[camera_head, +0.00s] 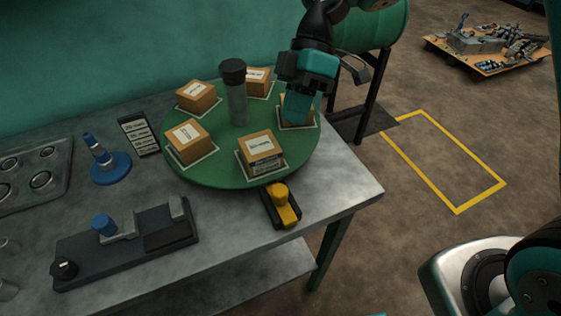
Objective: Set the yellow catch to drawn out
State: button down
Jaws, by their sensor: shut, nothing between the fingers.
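The yellow catch (282,201) sits on a dark base at the near edge of the green round turntable (190,176), on the grey table. Whether it is pushed in or drawn out I cannot tell. My gripper (298,107) hangs over the right part of the turntable, behind and right of the catch and apart from it. It points down at a small box with a label, which it partly hides. Its fingers are shut, with nothing held.
Several labelled boxes (259,148) stand on the turntable around a dark-capped post (236,95). A black fixture (125,246) with a blue knob lies at the front left. A blue stand (108,166) is on the left. A yellow floor outline (458,212) is right of the table (345,190).

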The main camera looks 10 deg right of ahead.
aim_at(279, 196)
jog(key=x, duration=1)
dwell(0.4)
